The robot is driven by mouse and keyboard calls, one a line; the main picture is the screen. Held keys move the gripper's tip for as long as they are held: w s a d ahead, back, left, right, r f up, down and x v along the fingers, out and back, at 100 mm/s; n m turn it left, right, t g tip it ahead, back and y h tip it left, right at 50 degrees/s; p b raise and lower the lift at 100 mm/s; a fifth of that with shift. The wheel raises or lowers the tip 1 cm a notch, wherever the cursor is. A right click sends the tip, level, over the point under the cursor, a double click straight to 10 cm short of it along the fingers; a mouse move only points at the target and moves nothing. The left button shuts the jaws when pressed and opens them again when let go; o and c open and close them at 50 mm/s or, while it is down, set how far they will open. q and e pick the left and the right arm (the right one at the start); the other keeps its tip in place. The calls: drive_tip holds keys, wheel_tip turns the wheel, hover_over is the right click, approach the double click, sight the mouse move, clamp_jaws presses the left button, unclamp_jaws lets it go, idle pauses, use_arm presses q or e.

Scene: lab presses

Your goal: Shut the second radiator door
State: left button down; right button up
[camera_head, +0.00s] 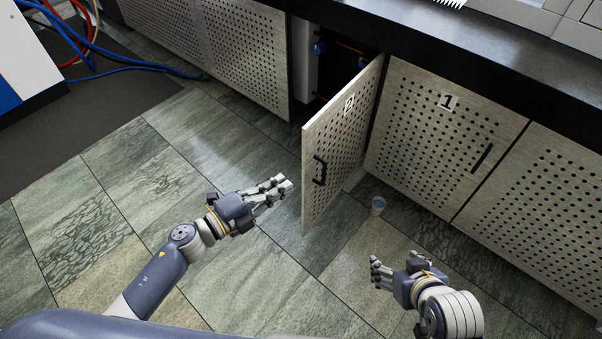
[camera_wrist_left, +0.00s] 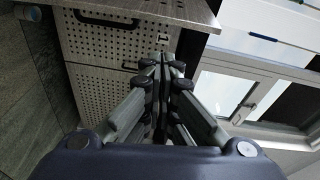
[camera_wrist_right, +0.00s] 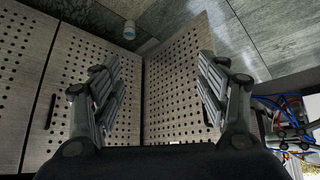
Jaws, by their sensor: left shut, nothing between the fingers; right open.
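The second radiator door (camera_head: 338,135), a perforated grey panel with a number plate, stands swung open from the cabinet in the head view. Its black handle (camera_head: 319,170) faces left. My left gripper (camera_head: 284,186) is shut and empty, just left of the door's free edge and apart from it in the head view. In the left wrist view its fingers (camera_wrist_left: 165,62) are together, with perforated panels beyond. My right gripper (camera_head: 376,273) is open and empty, in front and to the right of the door. In the right wrist view, the door (camera_wrist_right: 175,85) shows between its spread fingers.
Door 1 (camera_head: 432,130) is closed to the right of the opening. Inside the opening are pipes with a blue valve (camera_head: 319,48). Hoses (camera_head: 95,45) lie at the upper left. The tiled floor is otherwise clear.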

sight(304, 160)
use_arm(q)
drive_tip(key=w+d+r+m+h+b, duration=0.1)
drive_tip(key=w+d+r+m+b, duration=0.1)
drive_tip(key=w+d, duration=0.5)
drive_tip(key=shift+w+a+f+g+b, duration=0.25)
drive_tip(key=shift+a+f+g+b, duration=0.1)
drive_tip(key=shift+a, duration=0.3)
use_arm(e)
drive_tip(key=w+a+r+t+y, duration=0.1)
drive_tip(key=w+a+r+t, duration=0.2)
drive_tip(key=w+r+t, duration=0.3)
drive_tip(key=shift+w+r+y, duration=0.4)
drive_tip(key=shift+w+r, duration=0.25)
drive_tip(key=shift+r, duration=1.5)
use_arm(q)
drive_tip(key=shift+a, duration=0.1)
use_arm(e)
drive_tip(key=shift+w+a, duration=0.1)
